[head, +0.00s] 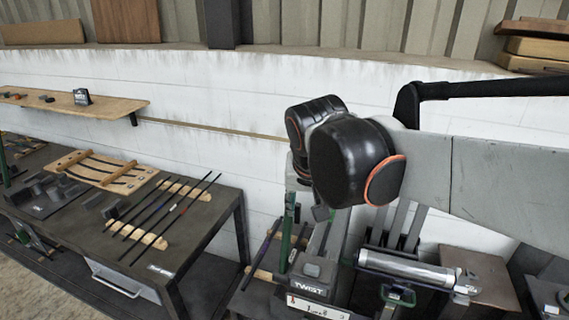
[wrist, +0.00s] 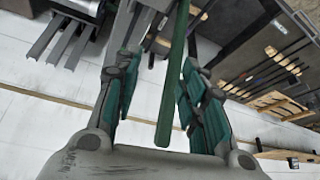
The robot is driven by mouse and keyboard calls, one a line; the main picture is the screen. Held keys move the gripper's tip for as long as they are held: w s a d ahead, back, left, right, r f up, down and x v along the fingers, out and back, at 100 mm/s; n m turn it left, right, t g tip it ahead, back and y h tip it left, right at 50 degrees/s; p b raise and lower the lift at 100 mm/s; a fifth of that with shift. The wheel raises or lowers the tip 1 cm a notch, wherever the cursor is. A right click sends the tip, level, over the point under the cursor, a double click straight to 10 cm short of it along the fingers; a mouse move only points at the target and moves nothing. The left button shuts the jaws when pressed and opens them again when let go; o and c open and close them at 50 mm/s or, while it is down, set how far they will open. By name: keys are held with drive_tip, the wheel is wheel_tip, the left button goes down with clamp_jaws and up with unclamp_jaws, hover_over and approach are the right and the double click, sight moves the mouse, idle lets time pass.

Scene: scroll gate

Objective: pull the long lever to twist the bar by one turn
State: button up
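A long green lever (wrist: 172,90) runs between the two fingers of my gripper (wrist: 163,100) in the wrist view. The fingers are spread, with a clear gap between the lever and the left finger. The right finger's green pads are close to the lever; I cannot tell whether they touch. In the head view a green upright, apparently the lever (head: 288,232), stands beside the grey machine marked TWIST (head: 309,288). My gripper is mostly hidden behind my arm there. I cannot make out the bar being twisted with certainty.
A dark table (head: 200,232) at left holds wooden racks with several thin rods (head: 165,215). A wooden shelf (head: 65,103) is fixed to the white wall. A metal cylinder device (head: 405,268) sits right of the TWIST machine, close below my arm.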

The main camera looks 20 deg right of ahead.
drive_tip(key=w+a+r+m+g+h+p, duration=0.1)
drive_tip(key=w+a+r+m+p, duration=0.15)
drive_tip(key=w+r+p, duration=0.55)
drive_tip(key=d+b+x, duration=0.1)
drive_tip(key=b+x, duration=0.1)
drive_tip(key=x, duration=1.1)
drive_tip(key=shift+w+d+f, duration=0.15)
drive_tip(key=shift+w+f, duration=0.05)
drive_tip(key=shift+w, duration=0.05)
clamp_jaws()
